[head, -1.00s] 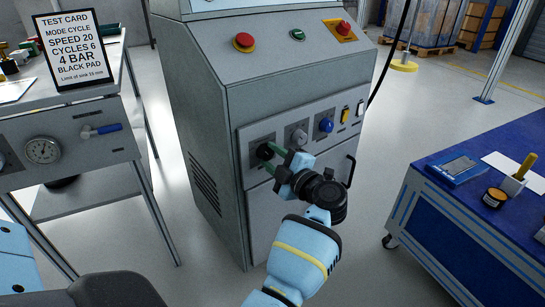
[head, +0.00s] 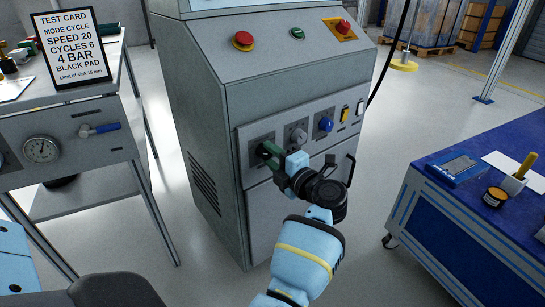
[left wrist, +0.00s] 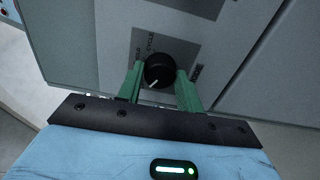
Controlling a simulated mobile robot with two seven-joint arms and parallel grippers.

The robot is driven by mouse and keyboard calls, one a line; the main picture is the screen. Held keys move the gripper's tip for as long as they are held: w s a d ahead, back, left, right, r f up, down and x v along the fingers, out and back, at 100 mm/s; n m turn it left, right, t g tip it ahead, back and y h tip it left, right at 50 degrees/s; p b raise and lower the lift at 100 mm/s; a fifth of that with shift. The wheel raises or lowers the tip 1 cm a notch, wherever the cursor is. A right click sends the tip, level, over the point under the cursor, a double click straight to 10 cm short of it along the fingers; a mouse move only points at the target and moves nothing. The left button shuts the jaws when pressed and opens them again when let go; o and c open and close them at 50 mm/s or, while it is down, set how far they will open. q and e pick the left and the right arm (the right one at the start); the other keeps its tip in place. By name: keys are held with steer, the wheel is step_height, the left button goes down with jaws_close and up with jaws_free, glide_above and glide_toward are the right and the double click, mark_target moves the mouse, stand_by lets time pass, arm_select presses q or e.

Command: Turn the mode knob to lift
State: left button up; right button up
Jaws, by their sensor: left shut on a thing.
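The mode knob (left wrist: 158,72) is round and black with a white pointer line. It sits on a grey plate on the machine's front panel. In the left wrist view the word CYCLE is printed by it, and other labels are too small to read surely. My left gripper (head: 267,154) has green fingers, one on each side of the knob, and is shut on it. In the head view the fingers mostly hide the knob. In the left wrist view the pointer line points down and slightly left. My right gripper is not in view.
A grey knob (head: 298,137), a blue knob (head: 326,124) and switches sit to the right on the panel. A black door handle (head: 350,169) is beside my wrist. A test card (head: 74,48) stands on the left bench. A blue cart (head: 455,215) stands at right.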

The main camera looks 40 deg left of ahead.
arm_select(q)
steer(key=o, duration=0.9)
steer(key=shift+o, duration=0.4)
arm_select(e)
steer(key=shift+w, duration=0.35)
arm_select(q)
steer(key=shift+m, duration=0.3)
